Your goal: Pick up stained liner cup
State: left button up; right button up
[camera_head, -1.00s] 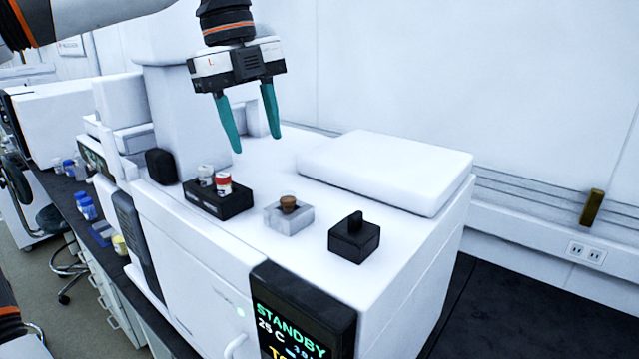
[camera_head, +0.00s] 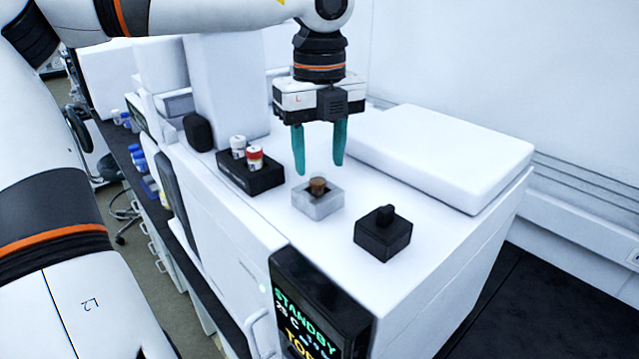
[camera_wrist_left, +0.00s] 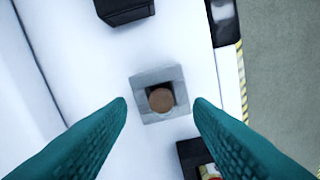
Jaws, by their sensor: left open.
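A small brown cup (camera_head: 317,185), which I take to be the stained liner cup, sits in a square grey holder (camera_head: 318,207) on top of the white instrument. In the left wrist view the brown cup (camera_wrist_left: 161,100) shows from above inside the holder's dark square opening (camera_wrist_left: 160,78). My left gripper (camera_head: 320,168) is open and empty, pointing down above the holder. In the left wrist view its teal fingers (camera_wrist_left: 160,108) lie either side of the cup, apart from it. My right gripper is not in view.
A black rack (camera_head: 250,178) with a white vial (camera_head: 238,146) and a red-and-white vial (camera_head: 255,158) stands left of the holder. A black block with a knob (camera_head: 383,233) stands to the right. A raised white lid (camera_head: 440,155) lies behind.

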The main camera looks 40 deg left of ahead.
aim_at(317, 175)
pick_arm(q)
jog(key=shift+a+f, duration=0.2)
jog(key=shift+f, duration=1.3)
grip_shut()
jog(key=shift+r, duration=0.15)
